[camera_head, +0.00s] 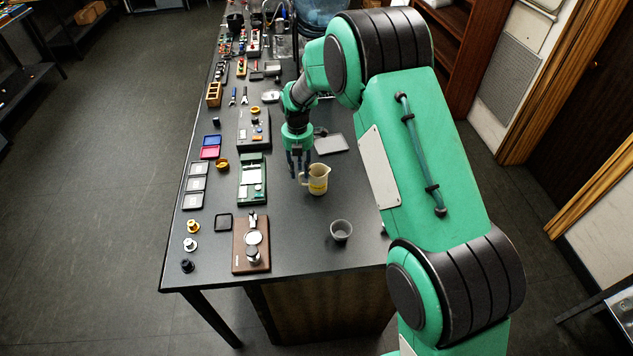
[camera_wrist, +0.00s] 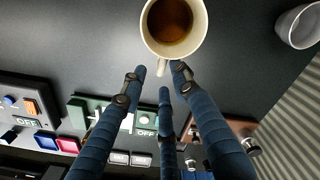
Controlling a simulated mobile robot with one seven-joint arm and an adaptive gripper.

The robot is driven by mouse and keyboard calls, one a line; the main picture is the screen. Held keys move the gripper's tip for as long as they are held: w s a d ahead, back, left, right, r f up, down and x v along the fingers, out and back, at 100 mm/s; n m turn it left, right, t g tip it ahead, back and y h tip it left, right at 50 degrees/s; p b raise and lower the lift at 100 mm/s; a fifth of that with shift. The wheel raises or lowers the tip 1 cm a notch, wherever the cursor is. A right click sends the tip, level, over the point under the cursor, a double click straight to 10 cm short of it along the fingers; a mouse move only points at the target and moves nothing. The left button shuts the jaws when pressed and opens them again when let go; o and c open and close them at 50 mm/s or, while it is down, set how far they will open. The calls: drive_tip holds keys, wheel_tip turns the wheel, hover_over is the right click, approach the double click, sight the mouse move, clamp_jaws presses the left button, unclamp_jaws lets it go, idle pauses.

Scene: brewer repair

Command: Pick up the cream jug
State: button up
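The cream jug (camera_head: 319,180) stands upright on the dark table, with its handle on its left side. In the wrist view the jug (camera_wrist: 148,30) is seen from above, with brown liquid inside and its handle toward my fingers. My gripper (camera_head: 298,172) is just left of the jug, fingers pointing down. In the wrist view my gripper (camera_wrist: 160,75) has its blue fingers apart, with the handle's end between the two upper fingertips. It looks open; I cannot tell whether a fingertip touches the handle.
A grey cup (camera_head: 341,231) stands in front of the jug. A green device (camera_head: 252,180) and a wooden board with metal parts (camera_head: 238,262) lie to the left. A flat grey tray (camera_head: 330,144) lies behind. The table right of the board is mostly clear.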

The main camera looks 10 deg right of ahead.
sight(300, 174)
drive_tip(key=shift+f, duration=1.9)
clamp_jaws()
